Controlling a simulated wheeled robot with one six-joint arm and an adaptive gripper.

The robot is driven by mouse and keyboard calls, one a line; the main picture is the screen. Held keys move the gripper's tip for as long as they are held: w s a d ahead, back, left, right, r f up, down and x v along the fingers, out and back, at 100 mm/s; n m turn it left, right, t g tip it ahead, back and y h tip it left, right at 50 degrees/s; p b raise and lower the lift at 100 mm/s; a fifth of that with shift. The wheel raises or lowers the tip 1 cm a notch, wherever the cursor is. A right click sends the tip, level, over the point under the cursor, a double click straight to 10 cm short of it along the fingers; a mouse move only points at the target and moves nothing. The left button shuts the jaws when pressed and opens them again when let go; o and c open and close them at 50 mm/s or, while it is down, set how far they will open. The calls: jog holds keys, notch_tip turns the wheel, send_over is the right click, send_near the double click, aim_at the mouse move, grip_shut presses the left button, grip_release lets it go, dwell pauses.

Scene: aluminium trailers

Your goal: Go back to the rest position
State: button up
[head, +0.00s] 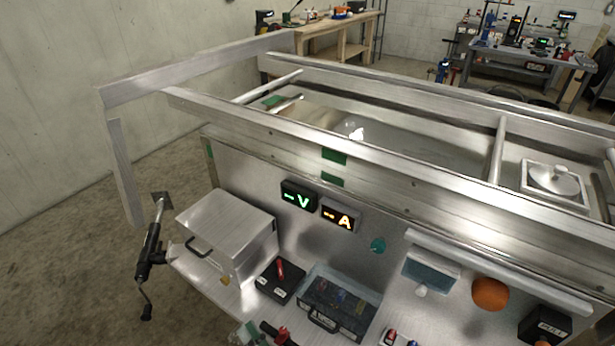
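My gripper and arm do not show in the head view. The aluminium trailer (300,150) fills the middle and right of the view, with a silver frame rail along its top. Two small displays are on its side panel: one with a green V (299,196) and one with an orange A (338,216). Whether anything is in my gripper cannot be seen.
A shelf on the trailer's near side carries a silver box (226,226), a black box with a red switch (280,279) and a clear-lidded case (338,300). A black crank jack (150,251) stands at the left. Concrete floor (60,260) is clear at left.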

jog(key=s+d+f+h, duration=0.1)
jog(key=s+d+h, duration=0.3)
jog(key=s+d, duration=0.55)
jog(key=s+d+f+h, duration=0.1)
jog(key=s+d+h, duration=0.4)
jog(key=d, duration=0.7)
jog(key=s+d+r+h, duration=0.1)
jog(key=s+d+r, duration=0.2)
jog(key=s, duration=0.3)
jog(key=s+d+r+g+h, duration=0.1)
jog(key=s+d+r+h, duration=0.1)
jog(key=s+d+r, duration=0.2)
jog(key=s+d+r+h, duration=0.1)
jog(key=s+d+r, duration=0.2)
jog(key=s, duration=0.5)
jog(key=shift+d+r+n+g+h, duration=0.3)
jog(key=shift+r+n+h, duration=0.1)
jog(key=shift+r, duration=0.45)
jog(key=shift+s, duration=0.1)
